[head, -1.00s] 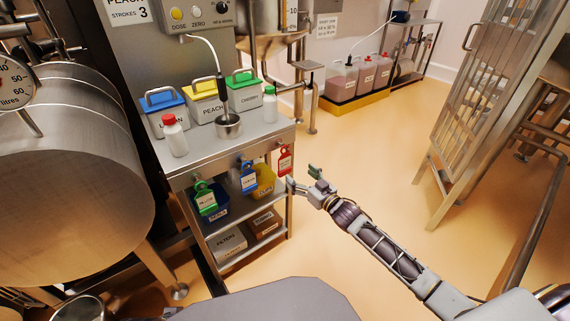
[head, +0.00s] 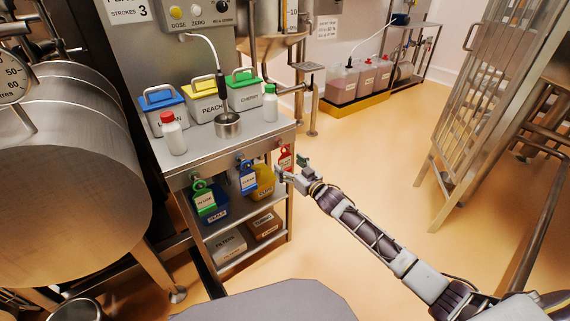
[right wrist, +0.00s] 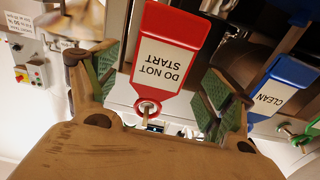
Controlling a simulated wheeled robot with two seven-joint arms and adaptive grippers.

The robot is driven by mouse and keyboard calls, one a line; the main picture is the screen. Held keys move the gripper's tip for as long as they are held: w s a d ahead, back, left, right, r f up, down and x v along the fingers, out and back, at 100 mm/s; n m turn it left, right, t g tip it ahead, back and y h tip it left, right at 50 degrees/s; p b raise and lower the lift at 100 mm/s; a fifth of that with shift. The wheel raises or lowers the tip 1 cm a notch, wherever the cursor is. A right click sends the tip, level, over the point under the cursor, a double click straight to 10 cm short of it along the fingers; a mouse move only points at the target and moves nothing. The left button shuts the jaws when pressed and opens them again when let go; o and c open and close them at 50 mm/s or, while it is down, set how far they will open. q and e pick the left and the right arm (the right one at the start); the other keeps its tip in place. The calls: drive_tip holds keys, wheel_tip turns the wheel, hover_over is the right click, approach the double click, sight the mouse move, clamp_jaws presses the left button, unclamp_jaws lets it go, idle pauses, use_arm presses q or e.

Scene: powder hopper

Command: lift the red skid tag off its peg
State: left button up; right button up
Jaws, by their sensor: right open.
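The red skid tag (head: 285,157) hangs on its peg at the right end of the steel table's front edge. In the right wrist view the red tag (right wrist: 170,55), labelled DO NOT START, appears upside down, with the peg through its ringed hole. My right gripper (head: 291,168) is open at the tag, partly covering its lower part in the head view. In the right wrist view its two green-padded fingers (right wrist: 160,85) stand on either side of the tag, with gaps showing. My left gripper is not in view.
A blue CLEAN tag (head: 248,178) and a green tag (head: 205,200) hang to the left on the same edge. The blue tag (right wrist: 283,90) is close to my right finger in the wrist view. The steel table (head: 195,155) carries tubs and bottles.

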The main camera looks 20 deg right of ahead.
sight(285, 159)
drive_tip(key=shift+x, duration=0.95)
drive_tip(key=shift+w+a+b, duration=0.1)
drive_tip(key=shift+w+b, duration=0.25)
drive_tip(key=shift+w, duration=0.05)
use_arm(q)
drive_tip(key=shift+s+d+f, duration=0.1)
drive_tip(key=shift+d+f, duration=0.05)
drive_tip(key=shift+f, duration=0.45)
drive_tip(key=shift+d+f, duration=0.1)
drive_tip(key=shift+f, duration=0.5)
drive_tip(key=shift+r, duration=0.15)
use_arm(e)
drive_tip(key=c, duration=1.1)
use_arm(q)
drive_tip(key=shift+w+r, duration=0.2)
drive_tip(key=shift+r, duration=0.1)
use_arm(e)
drive_tip(key=shift+r, duration=0.15)
use_arm(q)
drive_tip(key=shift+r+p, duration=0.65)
drive_tip(key=shift+p, duration=0.2)
use_arm(e)
drive_tip(key=shift+r, duration=0.55)
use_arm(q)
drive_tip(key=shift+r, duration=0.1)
use_arm(e)
drive_tip(key=shift+s, duration=0.15)
